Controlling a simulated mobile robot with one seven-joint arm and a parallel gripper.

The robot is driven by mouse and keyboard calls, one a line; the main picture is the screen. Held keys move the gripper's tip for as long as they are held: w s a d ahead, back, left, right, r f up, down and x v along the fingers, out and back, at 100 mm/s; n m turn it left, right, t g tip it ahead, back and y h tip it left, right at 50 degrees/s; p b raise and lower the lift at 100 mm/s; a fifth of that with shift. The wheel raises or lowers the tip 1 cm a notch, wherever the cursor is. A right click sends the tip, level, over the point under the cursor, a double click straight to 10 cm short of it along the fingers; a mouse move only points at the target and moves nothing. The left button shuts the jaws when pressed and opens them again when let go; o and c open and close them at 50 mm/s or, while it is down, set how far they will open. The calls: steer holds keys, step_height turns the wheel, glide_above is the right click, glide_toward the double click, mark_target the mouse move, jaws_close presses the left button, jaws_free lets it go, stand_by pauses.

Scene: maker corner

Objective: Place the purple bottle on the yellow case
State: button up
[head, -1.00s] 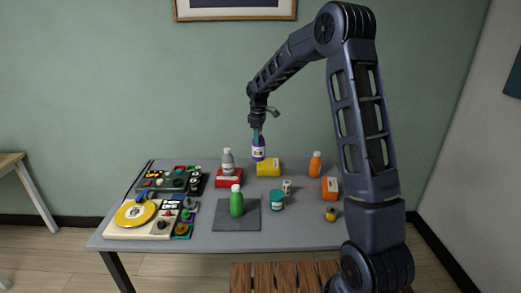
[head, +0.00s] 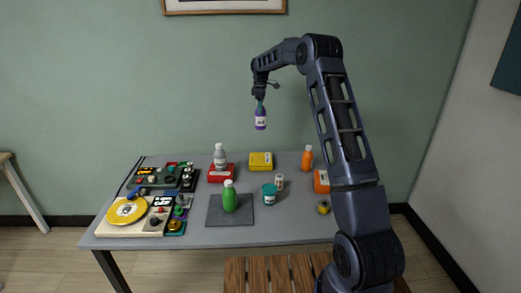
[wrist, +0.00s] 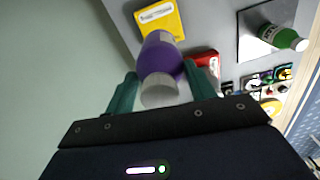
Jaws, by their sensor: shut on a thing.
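The purple bottle (head: 260,119) hangs upright in my gripper (head: 260,102), well above the table. In the wrist view the purple bottle (wrist: 160,57) shows its pale cap toward the camera, between the two teal fingers of my gripper (wrist: 160,85). The fingers are shut on it near its top. The yellow case (head: 261,161) lies at the back of the table, below the bottle in the head view. In the wrist view the yellow case (wrist: 160,18) is beyond the bottle, partly hidden by it. The bottle and case are apart.
A grey bottle (head: 220,157) stands on a red case (head: 221,174) left of the yellow case. An orange bottle (head: 307,158) stands to its right. A green bottle (head: 229,196) is on a dark mat (head: 240,216). A teal jar (head: 269,195) stands near the mat. Electronics fill the left side.

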step_height(320, 180, down, 18)
steer(key=shift+f, duration=0.15)
stand_by(0.5)
steer(key=shift+f, duration=0.15)
steer(key=o, duration=1.5)
